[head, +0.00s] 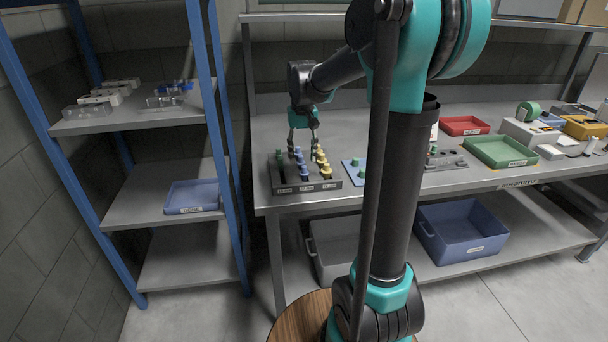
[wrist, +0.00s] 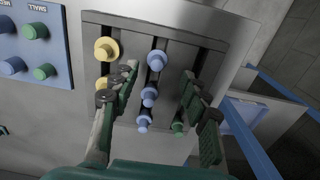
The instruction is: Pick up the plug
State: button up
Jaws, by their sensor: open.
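A dark plug rack (head: 308,187) stands at the left end of the bench, with rows of green, blue and yellow plugs. It also shows in the wrist view (wrist: 215,24). In the wrist view a blue plug (wrist: 156,61), a second blue plug (wrist: 149,96) and a third lie in the middle row. A yellow plug (wrist: 106,48) is at the left and a green plug (wrist: 178,127) at the right. My gripper (wrist: 158,82) is open over the rack, its fingers either side of the blue row. It holds nothing. In the head view my gripper (head: 303,143) hides some plugs.
A blue board (head: 353,173) with green and blue plugs lies right of the rack. Further right are a grey fixture (head: 446,162), a green tray (head: 500,151) and a red tray (head: 464,125). A blue-posted shelf (head: 135,117) stands left of the bench.

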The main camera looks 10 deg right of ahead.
aim_at(304, 166)
jog(key=f, duration=0.5)
jog(key=shift+d, duration=0.2)
jog(key=c, duration=0.8)
